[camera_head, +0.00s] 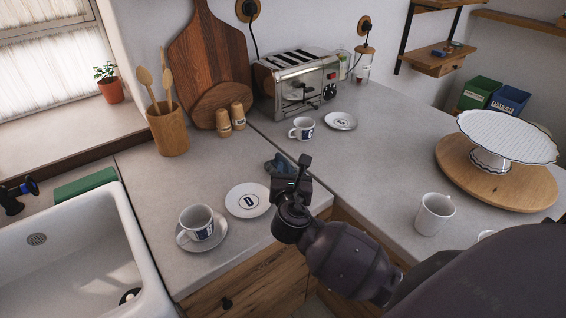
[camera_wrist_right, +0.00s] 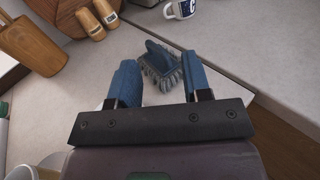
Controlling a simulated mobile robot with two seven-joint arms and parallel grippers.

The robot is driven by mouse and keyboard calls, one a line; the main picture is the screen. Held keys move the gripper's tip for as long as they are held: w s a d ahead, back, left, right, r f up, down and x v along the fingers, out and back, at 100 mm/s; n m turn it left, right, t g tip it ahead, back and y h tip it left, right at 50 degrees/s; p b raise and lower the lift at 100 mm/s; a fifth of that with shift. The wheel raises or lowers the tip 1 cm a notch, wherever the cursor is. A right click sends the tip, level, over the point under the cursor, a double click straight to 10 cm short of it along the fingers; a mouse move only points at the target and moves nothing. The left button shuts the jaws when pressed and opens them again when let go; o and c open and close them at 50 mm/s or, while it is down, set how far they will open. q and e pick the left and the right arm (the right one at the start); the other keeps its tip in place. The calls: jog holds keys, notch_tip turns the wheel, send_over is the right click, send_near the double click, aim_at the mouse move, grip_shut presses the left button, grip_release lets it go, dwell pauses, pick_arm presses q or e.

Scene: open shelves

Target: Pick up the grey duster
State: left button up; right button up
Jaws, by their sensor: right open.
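The duster (camera_wrist_right: 166,66), a brush with a blue handle and grey bristles, lies on the grey counter in the right wrist view. My right gripper (camera_wrist_right: 159,75) is open, its two blue fingers on either side of the duster's near end in that picture. The gap between fingers and duster cannot be judged exactly. In the head view my right gripper (camera_head: 290,172) hangs over the counter near its inner corner. A bluish patch beside it there may be the duster or a finger. My left gripper is not in view.
A white plate (camera_head: 248,200) and a cup (camera_head: 197,222) on a saucer stand left of my gripper. Another cup (camera_head: 302,128), a saucer (camera_head: 341,121) and a toaster (camera_head: 297,80) stand behind. A mug (camera_head: 434,213) and cake stand (camera_head: 508,136) are at right.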

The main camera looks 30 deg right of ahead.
jog(key=r+n, duration=0.1)
jog(key=b, duration=0.1)
send_near(288, 167)
jog(key=shift+w+d+f+n+t, duration=0.3)
jog(key=shift+w+d, duration=0.15)
jog(key=shift+w, duration=0.15)
jog(key=shift+x, duration=3.75)
grip_shut()
